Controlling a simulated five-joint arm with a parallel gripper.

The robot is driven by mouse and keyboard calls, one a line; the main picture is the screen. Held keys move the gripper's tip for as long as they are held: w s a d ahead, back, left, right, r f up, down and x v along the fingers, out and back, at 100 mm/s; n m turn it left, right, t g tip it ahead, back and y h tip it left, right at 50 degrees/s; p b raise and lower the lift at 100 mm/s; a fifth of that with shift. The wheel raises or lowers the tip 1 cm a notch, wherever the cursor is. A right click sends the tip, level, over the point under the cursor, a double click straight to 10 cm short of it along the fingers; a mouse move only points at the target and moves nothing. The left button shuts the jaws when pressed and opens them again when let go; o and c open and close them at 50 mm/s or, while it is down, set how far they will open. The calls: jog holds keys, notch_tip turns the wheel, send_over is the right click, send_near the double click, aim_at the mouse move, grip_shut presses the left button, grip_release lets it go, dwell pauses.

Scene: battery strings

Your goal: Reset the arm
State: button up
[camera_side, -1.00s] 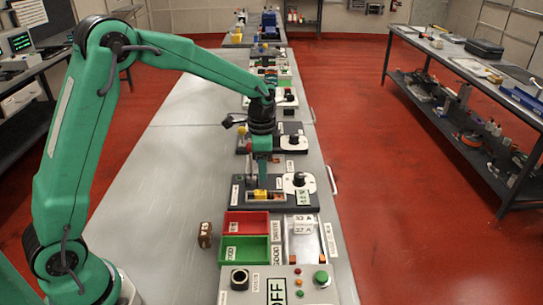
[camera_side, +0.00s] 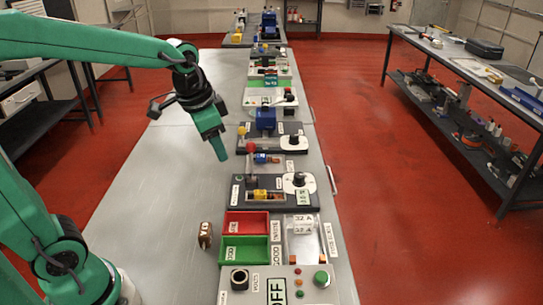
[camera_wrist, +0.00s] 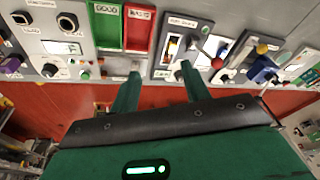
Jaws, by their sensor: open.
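My green arm is raised over the left part of the grey bench (camera_side: 165,185), bent at the wrist. My gripper (camera_side: 220,152) points down and hangs left of the row of test stations, clear of them. In the wrist view my gripper's two green fingers (camera_wrist: 160,70) are apart with nothing between them. The nearest dark station (camera_side: 275,205) holds a yellow piece (camera_side: 260,194) in its slot, with a white dial plate (camera_side: 299,183) at its right.
A red bin (camera_side: 245,222) and a green bin (camera_side: 243,250) stand in front of that station. A small brown cylinder (camera_side: 205,235) stands on the bench left of them. A control panel (camera_side: 280,287) is nearest. The bench's left side is mostly clear.

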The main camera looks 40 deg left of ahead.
jog(key=s+n+t, duration=0.2)
jog(key=s+n, duration=0.2)
jog(key=s, duration=0.8)
jog(key=shift+r+t, duration=0.3)
jog(key=shift+r, duration=0.15)
